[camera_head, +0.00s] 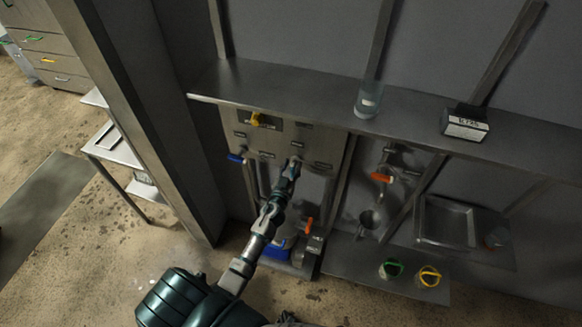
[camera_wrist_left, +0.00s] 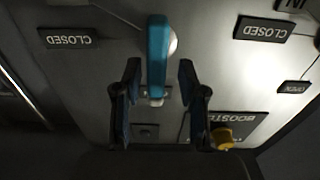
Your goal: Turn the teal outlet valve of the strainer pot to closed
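The teal valve handle (camera_wrist_left: 158,52) stands out from a steel panel in the left wrist view, its long bar running up and down the picture. My left gripper (camera_wrist_left: 160,80) is open, with one finger on each side of the lower part of the handle and a visible gap on both sides. In the head view my left gripper (camera_head: 291,170) is at the panel (camera_head: 275,140) and hides most of the teal handle. CLOSED labels (camera_wrist_left: 68,38) and an OPEN label (camera_wrist_left: 295,87) are on the panel. My right gripper is not seen.
A yellow knob (camera_head: 256,119) is above the gripper, a blue handle (camera_head: 236,157) to its left and an orange handle (camera_head: 309,226) below. A steel shelf (camera_head: 270,88) runs above the panel, holding a clear cup (camera_head: 368,100) and a labelled box (camera_head: 464,124).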

